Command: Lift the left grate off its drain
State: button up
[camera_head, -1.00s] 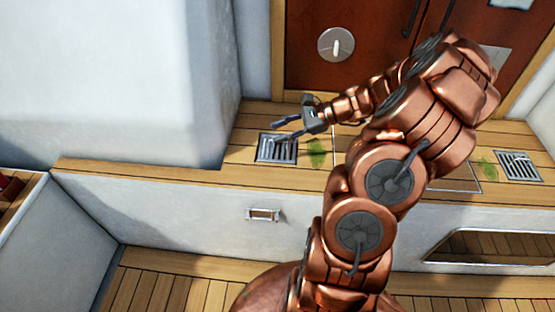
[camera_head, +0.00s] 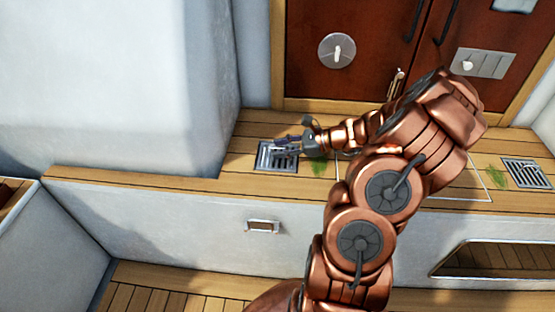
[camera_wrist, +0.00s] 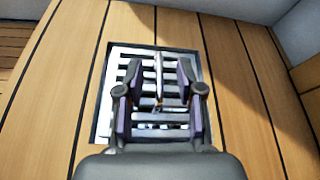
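The left grate (camera_head: 275,162) is a square metal slatted plate lying in the wooden bench top, on its drain. It also shows in the wrist view (camera_wrist: 117,62), under my gripper. My gripper (camera_head: 284,142) is low over the grate, pointing left in the head view. In the wrist view my gripper (camera_wrist: 158,72) is open, with its two dark fingers apart. A thin upright bar (camera_wrist: 158,70) on the grate stands between the fingers, and a gap shows on each side of it. Whether the fingertips touch the slats I cannot tell. The drain beneath is hidden.
A second grate (camera_head: 526,173) lies at the far right of the bench, with green patches near both grates. Red-brown doors (camera_head: 375,50) stand behind. A white wall block (camera_head: 120,80) rises close to the left grate. Bare planks (camera_wrist: 240,90) surround the grate.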

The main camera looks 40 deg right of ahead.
jog(key=shift+x, duration=0.8)
grip_shut()
